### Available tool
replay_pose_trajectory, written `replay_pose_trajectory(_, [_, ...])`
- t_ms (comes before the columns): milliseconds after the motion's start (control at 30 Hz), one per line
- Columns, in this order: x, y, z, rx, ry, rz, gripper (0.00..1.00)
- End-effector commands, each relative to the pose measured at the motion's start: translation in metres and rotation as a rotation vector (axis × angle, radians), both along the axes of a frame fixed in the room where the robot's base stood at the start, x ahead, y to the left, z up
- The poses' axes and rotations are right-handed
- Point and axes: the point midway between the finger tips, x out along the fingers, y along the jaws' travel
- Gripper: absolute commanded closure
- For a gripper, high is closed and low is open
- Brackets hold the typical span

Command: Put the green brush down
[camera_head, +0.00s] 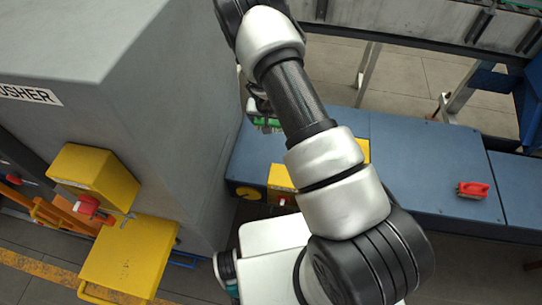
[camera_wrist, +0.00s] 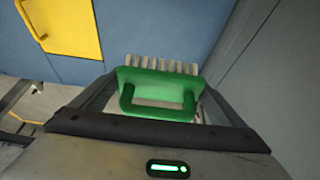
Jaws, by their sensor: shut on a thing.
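The green brush (camera_wrist: 158,80) sits between the two dark fingers of my gripper (camera_wrist: 157,100) in the wrist view. Its looped handle faces the camera and its pale bristles point away, toward a blue surface (camera_wrist: 150,30). My gripper is shut on it. In the head view a bit of the green brush (camera_head: 268,122) shows beside my arm, which hides much of my gripper (camera_head: 258,103). It appears over or near the left end of the blue bench (camera_head: 410,165). I cannot tell whether the bristles touch it.
A large grey machine (camera_head: 175,110) stands close on the left, with yellow boxes (camera_head: 95,180) on its side. A red object (camera_head: 473,189) lies on the bench at the right. The bench top between it and my arm is clear. A grey conveyor frame (camera_head: 400,42) runs behind.

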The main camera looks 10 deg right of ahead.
Motion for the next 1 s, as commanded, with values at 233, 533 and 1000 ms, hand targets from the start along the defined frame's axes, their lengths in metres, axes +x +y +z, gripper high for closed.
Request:
replay_pose_trajectory(233, [-0.003, -0.002, -0.086, 0.002, 0.002, -0.028, 0.36])
replay_pose_trajectory(533, [-0.004, -0.002, -0.126, 0.0, 0.003, -0.032, 0.36])
replay_pose_trajectory(1000, [-0.004, -0.003, -0.186, 0.0, 0.003, -0.032, 0.36])
